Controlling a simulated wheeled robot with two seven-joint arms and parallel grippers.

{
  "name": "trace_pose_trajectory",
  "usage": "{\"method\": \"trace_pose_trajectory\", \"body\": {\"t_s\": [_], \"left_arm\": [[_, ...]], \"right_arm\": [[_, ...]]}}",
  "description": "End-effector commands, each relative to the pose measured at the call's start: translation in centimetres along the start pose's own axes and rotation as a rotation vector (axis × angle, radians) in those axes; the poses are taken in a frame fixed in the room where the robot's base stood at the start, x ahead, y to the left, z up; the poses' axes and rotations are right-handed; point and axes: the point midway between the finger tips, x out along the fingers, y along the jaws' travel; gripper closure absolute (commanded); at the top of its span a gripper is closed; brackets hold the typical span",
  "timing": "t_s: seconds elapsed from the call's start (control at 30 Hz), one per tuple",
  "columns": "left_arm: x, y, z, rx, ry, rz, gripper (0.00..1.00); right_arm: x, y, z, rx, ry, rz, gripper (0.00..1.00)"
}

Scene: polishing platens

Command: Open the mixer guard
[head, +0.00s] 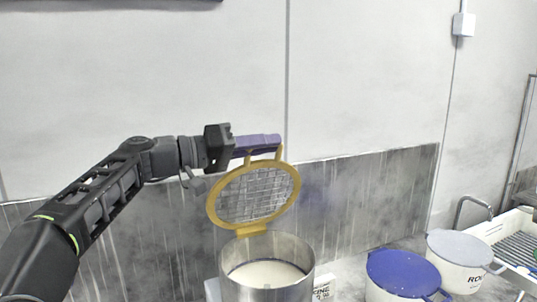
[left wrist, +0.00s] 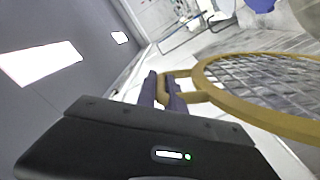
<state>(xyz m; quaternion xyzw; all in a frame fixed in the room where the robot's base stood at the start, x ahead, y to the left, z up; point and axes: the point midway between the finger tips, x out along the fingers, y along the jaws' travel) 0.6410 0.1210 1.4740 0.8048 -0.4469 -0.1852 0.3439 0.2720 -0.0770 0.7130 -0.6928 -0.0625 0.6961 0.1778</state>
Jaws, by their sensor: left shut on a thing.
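The mixer guard (head: 256,193) is a round yellow ring with a wire mesh. In the head view it stands raised and tilted above the metal mixer bowl (head: 240,284), which holds a pale content. A yellow piece at the guard's lower edge meets the bowl's rim. My left gripper (head: 262,146) has purple fingers and is shut on the guard's yellow handle at its top edge. In the left wrist view the fingers (left wrist: 165,92) are around the handle, and the guard (left wrist: 270,90) extends to the right. My right gripper is not in view.
A blue-lidded tub (head: 402,272) and a white-lidded tub (head: 460,250) stand right of the bowl. A white ribbed tray (head: 515,238) is at the far right. A grey wall with a stained splash panel (head: 375,200) rises behind. The air above the guard is clear.

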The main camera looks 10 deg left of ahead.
Motion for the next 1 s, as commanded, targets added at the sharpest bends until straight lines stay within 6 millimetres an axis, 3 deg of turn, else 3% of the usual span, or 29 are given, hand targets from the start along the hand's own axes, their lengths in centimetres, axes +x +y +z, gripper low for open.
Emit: {"method": "trace_pose_trajectory", "body": {"t_s": [0.1,0.4,0.97,1.0], "left_arm": [[0.0,-1.3,-1.8,-0.066,-0.002,-0.014,1.00],[0.1,-2.8,-4.5,-0.183,-0.003,-0.009,1.00],[-0.1,-3.2,-5.2,-0.218,-0.003,-0.010,1.00],[-0.1,-3.2,-5.1,-0.218,-0.003,-0.010,0.85]], "right_arm": [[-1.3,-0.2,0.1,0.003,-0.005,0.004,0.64],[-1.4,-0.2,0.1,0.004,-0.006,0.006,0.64],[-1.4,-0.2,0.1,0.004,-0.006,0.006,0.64],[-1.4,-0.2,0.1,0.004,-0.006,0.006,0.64]]}}
